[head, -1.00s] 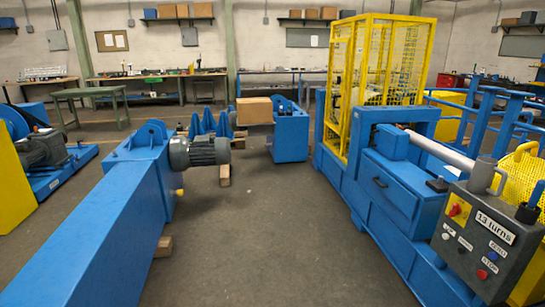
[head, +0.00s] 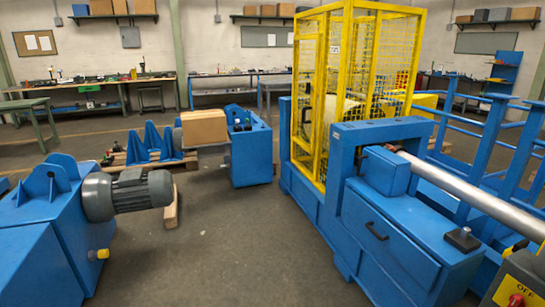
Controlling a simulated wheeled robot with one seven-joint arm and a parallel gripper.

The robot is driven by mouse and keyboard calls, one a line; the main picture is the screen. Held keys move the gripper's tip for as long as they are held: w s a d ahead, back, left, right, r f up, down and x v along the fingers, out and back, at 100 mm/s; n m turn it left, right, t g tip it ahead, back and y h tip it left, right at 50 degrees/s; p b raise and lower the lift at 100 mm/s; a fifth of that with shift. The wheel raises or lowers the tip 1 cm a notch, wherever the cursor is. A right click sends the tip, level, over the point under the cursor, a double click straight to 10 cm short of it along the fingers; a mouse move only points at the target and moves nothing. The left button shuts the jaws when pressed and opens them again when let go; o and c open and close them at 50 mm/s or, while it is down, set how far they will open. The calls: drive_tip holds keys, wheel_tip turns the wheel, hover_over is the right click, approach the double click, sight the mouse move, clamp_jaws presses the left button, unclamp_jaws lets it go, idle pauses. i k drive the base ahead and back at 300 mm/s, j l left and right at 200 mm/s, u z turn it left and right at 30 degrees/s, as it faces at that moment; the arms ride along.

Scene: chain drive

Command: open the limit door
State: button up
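A tall yellow mesh cage (head: 321,75) stands on the blue machine (head: 335,215) right of centre. Its framed panels look closed, and a small pale label (head: 335,48) hangs on the mesh. A dark handle-like part shows at its left side. A blue panel with a dark handle (head: 377,231) is on the front of the machine's nearer part, and it looks shut. No readable label marks either one as the limit door, so I cannot tell which it is. My gripper is not in view.
A blue beam with a grey motor (head: 128,194) stands at left. A cardboard box (head: 204,128) sits farther back near a blue cabinet (head: 250,155). A steel shaft (head: 470,195) runs right, above a control box (head: 520,285) cut by the corner. Grey floor (head: 230,245) between is clear.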

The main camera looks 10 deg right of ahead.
sight(374, 169)
drive_tip(key=i+l+z, duration=0.15)
drive_tip(key=i+z, duration=0.15)
drive_tip(key=i, duration=0.45)
drive_tip(key=i+z, duration=0.3)
drive_tip(key=i, duration=0.5)
drive_tip(key=i+j+z, duration=0.2)
drive_tip(key=i+j, duration=0.85)
